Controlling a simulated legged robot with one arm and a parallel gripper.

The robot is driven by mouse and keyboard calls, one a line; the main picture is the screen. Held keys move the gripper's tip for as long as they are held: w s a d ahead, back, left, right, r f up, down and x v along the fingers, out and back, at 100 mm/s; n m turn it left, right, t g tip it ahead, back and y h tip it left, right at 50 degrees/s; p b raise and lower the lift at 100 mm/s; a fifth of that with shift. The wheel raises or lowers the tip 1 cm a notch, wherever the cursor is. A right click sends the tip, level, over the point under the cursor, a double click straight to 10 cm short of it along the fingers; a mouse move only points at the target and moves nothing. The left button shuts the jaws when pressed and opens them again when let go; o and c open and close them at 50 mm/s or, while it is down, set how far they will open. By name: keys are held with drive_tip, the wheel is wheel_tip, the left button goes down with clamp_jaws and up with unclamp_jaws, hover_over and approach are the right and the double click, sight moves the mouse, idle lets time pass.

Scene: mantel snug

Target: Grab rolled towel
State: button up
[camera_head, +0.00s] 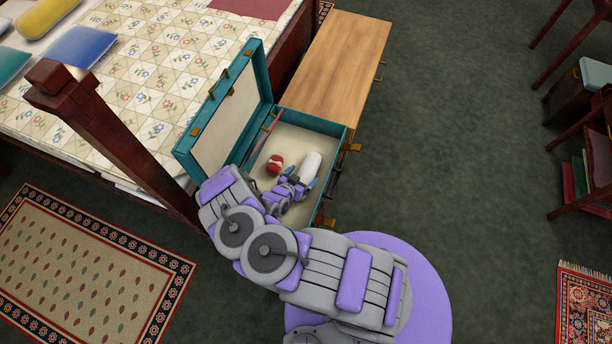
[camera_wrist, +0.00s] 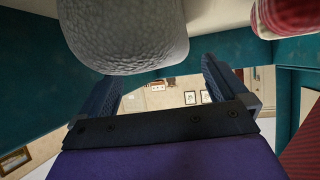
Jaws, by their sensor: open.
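A white rolled towel (camera_head: 311,167) lies in an open teal suitcase (camera_head: 300,130). In the wrist view the towel (camera_wrist: 125,38) is large and close at the top left, with a rough pale surface. My gripper (camera_head: 293,187) is inside the suitcase, close beside the towel's near end. In the wrist view my gripper (camera_wrist: 162,80) has its two dark fingers spread wide, with nothing held between them. The towel's end is near the left finger; I cannot tell whether they touch. My arm hides the near left part of the suitcase.
The raised lid (camera_head: 228,115) stands on the left, beside the bed (camera_head: 150,80). A wooden bench (camera_head: 335,60) extends behind the suitcase.

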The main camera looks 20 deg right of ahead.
drive_tip(key=shift+x, duration=0.8)
drive_tip(key=shift+a, duration=0.1)
drive_tip(key=c, duration=1.1)
drive_tip(key=shift+r, duration=0.15)
